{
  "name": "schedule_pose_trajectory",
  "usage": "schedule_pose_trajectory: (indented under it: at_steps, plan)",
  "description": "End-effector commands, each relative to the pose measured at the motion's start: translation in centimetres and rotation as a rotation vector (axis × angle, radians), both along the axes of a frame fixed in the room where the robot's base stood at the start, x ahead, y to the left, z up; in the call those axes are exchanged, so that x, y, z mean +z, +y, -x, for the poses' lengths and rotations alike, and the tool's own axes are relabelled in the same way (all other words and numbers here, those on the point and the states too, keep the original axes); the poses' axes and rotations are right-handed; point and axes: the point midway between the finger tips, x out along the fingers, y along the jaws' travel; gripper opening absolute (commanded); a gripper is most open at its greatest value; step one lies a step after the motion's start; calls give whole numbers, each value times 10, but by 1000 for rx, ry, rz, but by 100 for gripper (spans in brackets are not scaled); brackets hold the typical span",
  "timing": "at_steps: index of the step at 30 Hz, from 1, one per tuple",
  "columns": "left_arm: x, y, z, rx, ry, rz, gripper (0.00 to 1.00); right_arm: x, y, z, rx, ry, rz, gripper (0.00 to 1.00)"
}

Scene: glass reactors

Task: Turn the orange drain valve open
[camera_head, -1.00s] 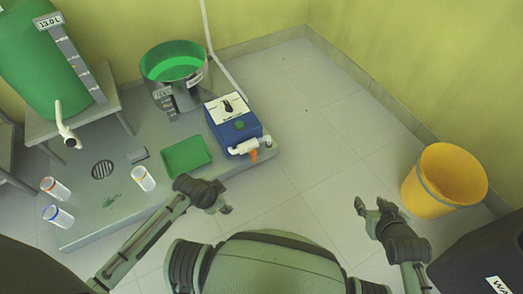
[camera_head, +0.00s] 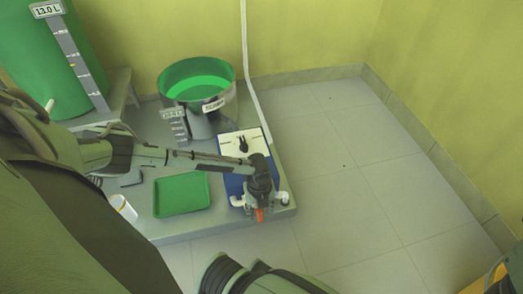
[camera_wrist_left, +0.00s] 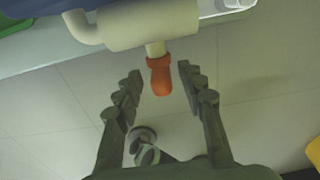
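The orange drain valve (camera_head: 260,215) hangs below a white pipe at the front of the blue pump box (camera_head: 234,187). In the left wrist view the orange handle (camera_wrist_left: 160,76) points down from the white pipe (camera_wrist_left: 148,26). My left gripper (camera_head: 259,207) is at the valve, and its arm crosses in front of the blue box. In the left wrist view my left gripper (camera_wrist_left: 154,82) is open, with one finger on each side of the handle and a gap on both sides. My right gripper is not in view.
A green tray (camera_head: 182,194) and a white cup (camera_head: 123,208) are on the grey platform left of the box. A green-filled vessel (camera_head: 196,82) stands behind. The tiled floor to the right is clear.

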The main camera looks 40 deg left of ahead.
Motion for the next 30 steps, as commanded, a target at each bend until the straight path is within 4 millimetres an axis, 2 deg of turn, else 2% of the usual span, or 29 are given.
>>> schedule_pose_trajectory:
  at_steps: [1,6,17,27,30]
  plan:
    - [-12,0,0,1,2,-1,40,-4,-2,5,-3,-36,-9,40]
    - [-30,0,0,1,0,0,40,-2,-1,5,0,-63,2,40]
    - [-35,0,0,1,0,0,40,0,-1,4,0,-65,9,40]
    - [-35,0,0,1,0,0,0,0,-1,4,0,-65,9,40]
    - [-35,0,0,2,0,0,0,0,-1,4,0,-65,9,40]
